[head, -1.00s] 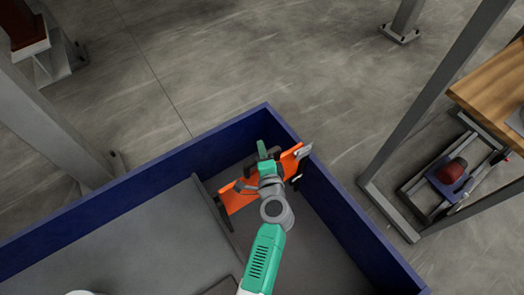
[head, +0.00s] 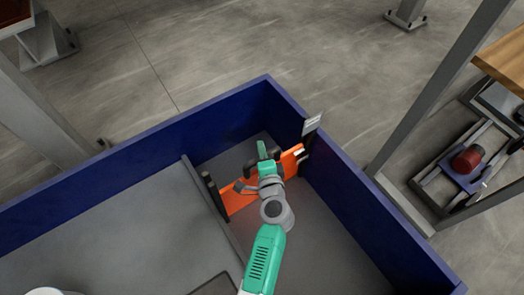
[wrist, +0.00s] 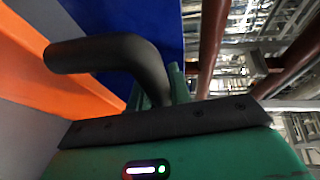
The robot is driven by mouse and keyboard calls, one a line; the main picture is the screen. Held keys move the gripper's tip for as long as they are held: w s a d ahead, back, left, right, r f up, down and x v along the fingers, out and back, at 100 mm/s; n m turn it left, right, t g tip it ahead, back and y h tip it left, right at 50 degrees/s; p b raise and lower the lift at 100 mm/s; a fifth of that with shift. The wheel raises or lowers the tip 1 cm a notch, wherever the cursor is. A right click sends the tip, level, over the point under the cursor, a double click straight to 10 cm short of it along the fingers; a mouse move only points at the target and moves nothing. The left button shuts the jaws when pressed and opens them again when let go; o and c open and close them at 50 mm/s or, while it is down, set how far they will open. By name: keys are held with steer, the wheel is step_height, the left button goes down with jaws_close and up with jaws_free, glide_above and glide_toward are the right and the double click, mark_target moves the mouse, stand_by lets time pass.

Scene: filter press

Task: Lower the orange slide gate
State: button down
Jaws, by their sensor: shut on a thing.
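The orange slide gate (head: 236,201) stands across the corner bay of a blue-walled trough in the head view, between a dark post on its left and a grey post on its right. Both posts rise above its top edge. My gripper (head: 265,155) is over the middle of the gate, shut on its black handle. In the wrist view the bent black handle (wrist: 100,55) runs into my green gripper (wrist: 165,85), with the orange gate (wrist: 50,85) to the left. The gate's lower edge is hidden from me.
Blue trough walls (head: 130,168) enclose the gate on the far and right sides. A grey partition (head: 215,212) runs from the gate's left end. A grey frame leg (head: 440,90) and a wooden bench top (head: 502,62) stand to the right. Open floor lies beyond the trough.

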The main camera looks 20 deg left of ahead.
steer(key=shift+s+f, duration=0.1)
steer(key=shift+f, duration=0.8)
steer(key=c, duration=1.3)
jaws_free()
steer(key=shift+r, duration=0.2)
steer(key=p+v, duration=0.2)
steer(key=v, duration=0.5)
steer(key=shift+s+d+p, duration=0.25)
steer(key=shift+s+p, duration=0.05)
steer(key=shift+p, duration=0.05)
